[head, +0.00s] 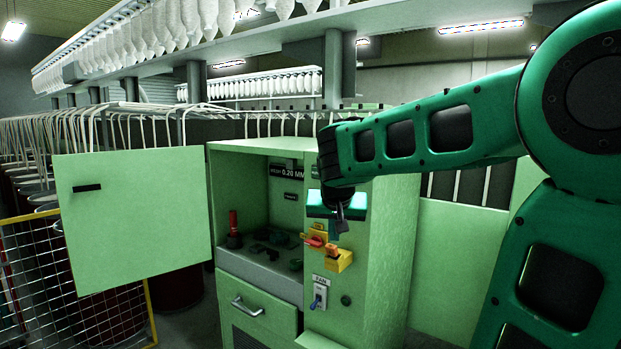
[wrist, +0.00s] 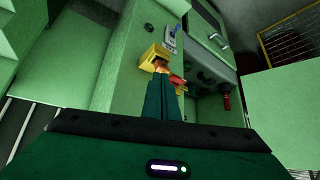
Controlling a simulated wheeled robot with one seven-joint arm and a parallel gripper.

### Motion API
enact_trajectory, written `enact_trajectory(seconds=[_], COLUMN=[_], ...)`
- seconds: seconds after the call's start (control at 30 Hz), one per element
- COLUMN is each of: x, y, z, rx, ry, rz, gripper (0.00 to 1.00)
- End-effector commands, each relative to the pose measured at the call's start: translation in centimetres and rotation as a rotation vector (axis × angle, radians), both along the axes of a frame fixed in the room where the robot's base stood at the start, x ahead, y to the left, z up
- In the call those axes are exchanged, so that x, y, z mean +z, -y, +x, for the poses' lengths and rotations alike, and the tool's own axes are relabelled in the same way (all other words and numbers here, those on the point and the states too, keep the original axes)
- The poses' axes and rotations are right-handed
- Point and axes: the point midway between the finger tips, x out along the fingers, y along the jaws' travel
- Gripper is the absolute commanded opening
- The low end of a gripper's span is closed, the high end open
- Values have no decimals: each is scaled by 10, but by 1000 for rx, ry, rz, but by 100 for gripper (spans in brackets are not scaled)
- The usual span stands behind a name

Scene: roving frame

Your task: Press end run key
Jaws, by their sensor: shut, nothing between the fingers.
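The green machine cabinet (head: 385,240) has a narrow control face on its front. I cannot read which one is the end run key. In the wrist view the shut fingers (wrist: 165,82) partly cover the red handle (wrist: 177,81), beside the yellow box (wrist: 152,57).
A cabinet door (head: 140,235) hangs open to the left. The open bay holds a red-topped item (head: 233,222) and several dark parts. A drawer with a handle (head: 247,306) is below. A yellow-framed mesh fence (head: 75,285) stands at left.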

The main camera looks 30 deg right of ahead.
Motion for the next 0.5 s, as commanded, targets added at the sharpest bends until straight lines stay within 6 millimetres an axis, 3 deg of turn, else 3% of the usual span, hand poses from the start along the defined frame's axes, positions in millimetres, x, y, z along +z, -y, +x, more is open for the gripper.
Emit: enact_trajectory(seconds=[0.03, 0.2, 0.33, 0.5], x=[16, 68, 97, 115], y=[-4, -20, -34, -42], z=[26, 96, 130, 149], rx=[1, -8, -10, -13], ry=[53, 235, 335, 399], rz=[-23, -79, -100, -111], gripper=[0, 0, 0, 0])
